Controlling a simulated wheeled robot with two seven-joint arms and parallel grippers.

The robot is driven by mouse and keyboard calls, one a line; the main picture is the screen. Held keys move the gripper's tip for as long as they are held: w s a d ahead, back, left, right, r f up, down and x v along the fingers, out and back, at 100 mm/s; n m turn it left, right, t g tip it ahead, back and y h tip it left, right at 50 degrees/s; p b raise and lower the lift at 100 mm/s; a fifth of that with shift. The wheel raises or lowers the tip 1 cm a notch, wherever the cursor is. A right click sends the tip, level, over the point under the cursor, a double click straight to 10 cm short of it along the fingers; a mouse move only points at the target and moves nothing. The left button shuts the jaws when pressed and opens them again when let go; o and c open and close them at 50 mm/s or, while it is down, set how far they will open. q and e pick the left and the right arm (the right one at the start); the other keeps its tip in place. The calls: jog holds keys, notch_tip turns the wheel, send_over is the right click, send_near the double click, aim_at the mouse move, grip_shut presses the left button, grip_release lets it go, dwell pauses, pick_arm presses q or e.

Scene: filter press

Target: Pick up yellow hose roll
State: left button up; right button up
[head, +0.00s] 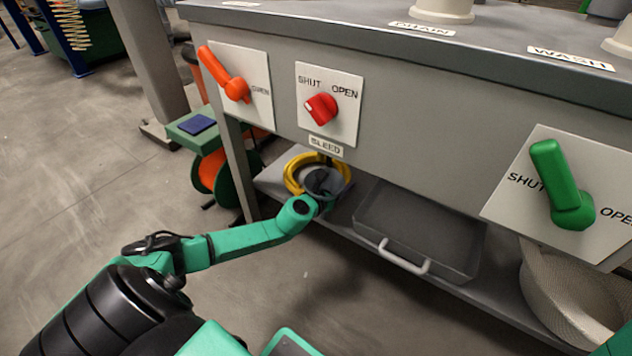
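The yellow hose roll (293,172) lies on the low grey shelf under the machine, near the shelf's left end. It shows as a yellow ring with a pale middle. My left arm reaches in from the lower left, and its dark gripper (325,182) is at the right front part of the roll, overlapping it in the picture. The wrist and gripper body cover part of the roll. The fingertips are not clear, so I cannot tell whether they touch or grip it. My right gripper is not in view.
A grey tray (420,215) with a pale handle (404,260) sits right of the roll. The BLEED panel with a red knob (321,108) overhangs the roll. An orange reel (212,170) stands left of the machine leg.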

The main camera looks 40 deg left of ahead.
pick_arm(q)
jog(key=shift+w+f, duration=0.2)
jog(key=shift+w, duration=0.5)
grip_shut()
jog(key=shift+s, duration=0.1)
dwell(0.6)
